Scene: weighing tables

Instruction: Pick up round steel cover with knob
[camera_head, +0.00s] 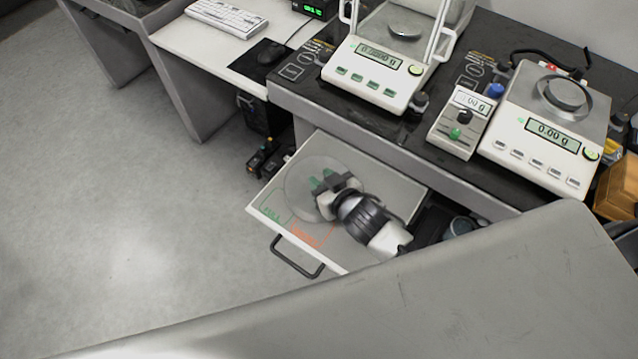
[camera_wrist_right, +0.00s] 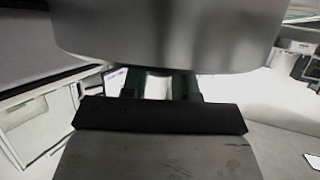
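The round steel cover (camera_head: 296,190) shows in the head view as a pale grey disc over the left part of the pulled-out drawer. My right gripper (camera_head: 321,180) is over this disc, its green fingertips a little apart. In the right wrist view the cover's curved grey side (camera_wrist_right: 170,40) fills the top, and my right fingers (camera_wrist_right: 158,86) reach up to its lower edge. A bright patch shows between the fingers; I cannot tell if it is the knob or background. I cannot tell whether the cover rests or hangs. My left gripper is out of view.
The white drawer (camera_head: 400,192) has a black handle (camera_head: 297,258) at its front. A balance (camera_head: 375,72), a small meter (camera_head: 462,120) and a second balance (camera_head: 545,125) stand on the dark worktop above. A large grey surface covers the lower right. Open floor lies left.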

